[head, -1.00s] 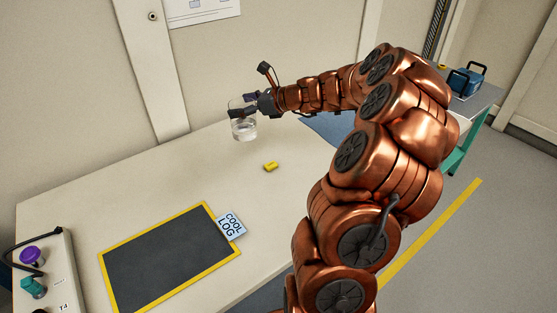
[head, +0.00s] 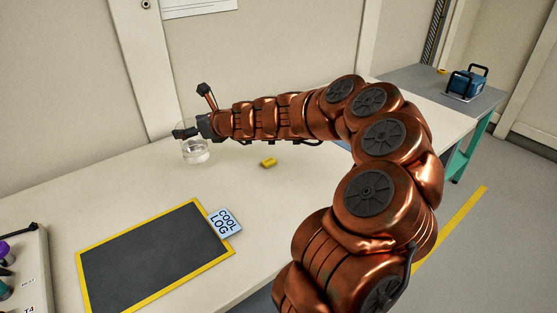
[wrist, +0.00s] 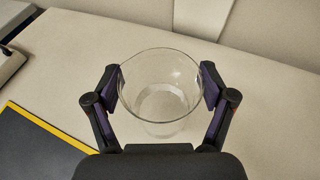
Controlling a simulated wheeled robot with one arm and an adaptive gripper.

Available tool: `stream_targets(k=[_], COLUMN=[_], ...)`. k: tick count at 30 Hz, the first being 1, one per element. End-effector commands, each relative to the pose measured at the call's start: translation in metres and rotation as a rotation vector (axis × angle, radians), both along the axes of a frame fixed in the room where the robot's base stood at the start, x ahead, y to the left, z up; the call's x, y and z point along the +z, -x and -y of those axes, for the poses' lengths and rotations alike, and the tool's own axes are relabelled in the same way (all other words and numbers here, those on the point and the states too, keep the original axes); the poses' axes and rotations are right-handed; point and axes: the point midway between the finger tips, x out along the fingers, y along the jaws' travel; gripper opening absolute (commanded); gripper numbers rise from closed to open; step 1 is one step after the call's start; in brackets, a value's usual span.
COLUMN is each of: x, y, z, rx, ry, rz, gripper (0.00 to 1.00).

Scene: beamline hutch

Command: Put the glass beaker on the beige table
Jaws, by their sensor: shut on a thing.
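The clear glass beaker (head: 195,152) is upright at the back left of the beige table (head: 130,180), with a little clear liquid low in it. My gripper (head: 190,132) is shut on it, at the end of my copper arm. In the wrist view the beaker (wrist: 160,95) stands between the two dark fingers, whose pads press its sides near the rim. The beaker is over the table top; I cannot tell whether its base touches the surface or hangs just above it.
A small yellow block (head: 268,162) lies right of the beaker. A control box (head: 25,275) stands at the left. A blue case (head: 466,84) sits on a grey far table.

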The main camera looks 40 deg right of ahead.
Motion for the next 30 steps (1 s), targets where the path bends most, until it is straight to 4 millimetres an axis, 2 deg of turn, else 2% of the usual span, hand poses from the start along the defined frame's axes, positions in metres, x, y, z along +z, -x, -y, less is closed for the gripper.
stream_targets(k=[4,8,18,27,30], x=[-0.005,-0.006,-0.013,-0.019,-0.019], y=[-0.002,-0.003,-0.009,-0.014,-0.015], z=[-0.006,0.006,0.076,0.129,0.140], rx=[-0.005,-0.011,-0.014,-0.012,-0.008], ry=[-0.003,-0.002,0.001,-0.001,-0.002], rz=[-0.002,-0.005,-0.006,-0.007,-0.005], gripper=[0.13,0.13,0.13,0.13,0.13])
